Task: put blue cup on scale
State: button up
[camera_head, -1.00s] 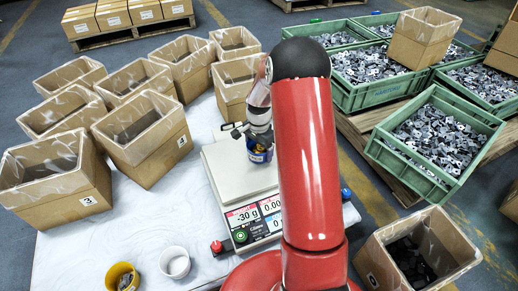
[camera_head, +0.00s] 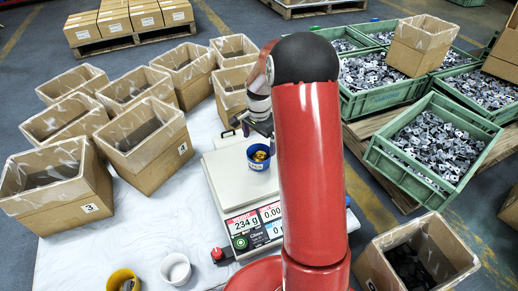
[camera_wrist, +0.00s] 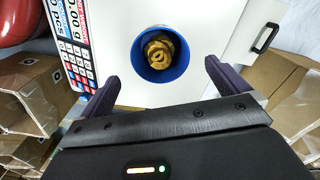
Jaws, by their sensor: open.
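The blue cup (camera_head: 258,157) stands upright on the white plate of the scale (camera_head: 226,178), with brass-coloured parts inside. The scale's display reads 234 g. In the wrist view the cup (camera_wrist: 160,55) sits on the scale plate (camera_wrist: 215,25), beyond and between the two dark fingers. My gripper (camera_wrist: 158,80) is open and empty, with the cup apart from both fingers. In the head view my gripper (camera_head: 257,128) is just behind and above the cup, partly hidden by my red arm.
A yellow cup (camera_head: 123,281) and a white cup (camera_head: 175,269) stand on the white table at the front left. Several lined cardboard boxes (camera_head: 145,140) stand left of and behind the scale. Green crates of metal parts (camera_head: 430,150) are at the right.

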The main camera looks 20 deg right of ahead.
jog(key=s+a+r+n+t, duration=0.1)
jog(key=s+a+r+n, duration=0.25)
jog(key=s+r, duration=0.4)
jog(key=s+a+r+n+t, duration=0.25)
jog(key=s+a+r, duration=0.2)
jog(key=r, duration=0.65)
jog(key=s+a+r+n+t, duration=0.1)
jog(key=s+n, duration=0.2)
jog(key=s, duration=0.5)
jog(key=s+a+r+n+t, duration=0.1)
jog(key=s+n, duration=0.3)
jog(key=s, duration=0.4)
jog(key=shift+s+a+r+n, duration=0.25)
jog(key=shift+a+r, duration=0.25)
jog(key=shift+a, duration=0.25)
jog(key=shift+r, duration=0.1)
